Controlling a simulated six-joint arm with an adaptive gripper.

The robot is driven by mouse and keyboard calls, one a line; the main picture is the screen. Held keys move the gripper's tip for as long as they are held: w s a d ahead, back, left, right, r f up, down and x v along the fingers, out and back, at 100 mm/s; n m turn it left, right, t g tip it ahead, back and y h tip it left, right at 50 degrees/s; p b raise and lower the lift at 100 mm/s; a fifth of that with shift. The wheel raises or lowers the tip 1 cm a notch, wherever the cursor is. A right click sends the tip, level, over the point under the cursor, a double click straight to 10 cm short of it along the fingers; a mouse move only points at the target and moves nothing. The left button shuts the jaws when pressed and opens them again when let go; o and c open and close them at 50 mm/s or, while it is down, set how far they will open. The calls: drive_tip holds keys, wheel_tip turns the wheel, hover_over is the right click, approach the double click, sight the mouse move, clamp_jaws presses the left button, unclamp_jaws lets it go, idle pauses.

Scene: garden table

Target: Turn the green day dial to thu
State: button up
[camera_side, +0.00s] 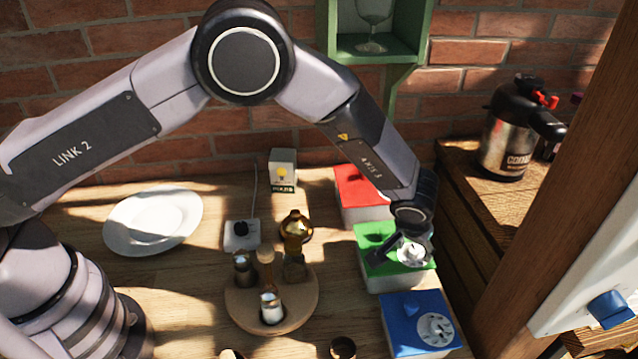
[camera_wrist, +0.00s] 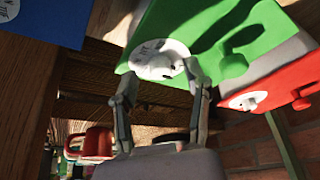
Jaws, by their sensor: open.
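The green box (camera_side: 372,234) with a pale base stands between a red box and a blue box on the table. Its white round dial (camera_side: 413,252) is on the right part of the top, just under my gripper (camera_side: 411,237). In the wrist view the green top (camera_wrist: 205,22) fills the upper middle, and the white dial (camera_wrist: 156,58) has dark marks too small to read. My gripper (camera_wrist: 160,72) is open, with one finger on each side of the dial's near part. I cannot tell whether the fingers touch it. The dial's setting is unreadable.
The red box (camera_side: 352,182) is behind, and the blue box (camera_side: 402,312) with its own white dial (camera_side: 436,329) is in front. A round wooden tray (camera_side: 240,312) with small items and a white plate (camera_side: 153,219) are left. A wooden post (camera_side: 560,150) stands right.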

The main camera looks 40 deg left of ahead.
clamp_jaws()
idle(0.4)
drive_tip(key=shift+m, duration=0.3)
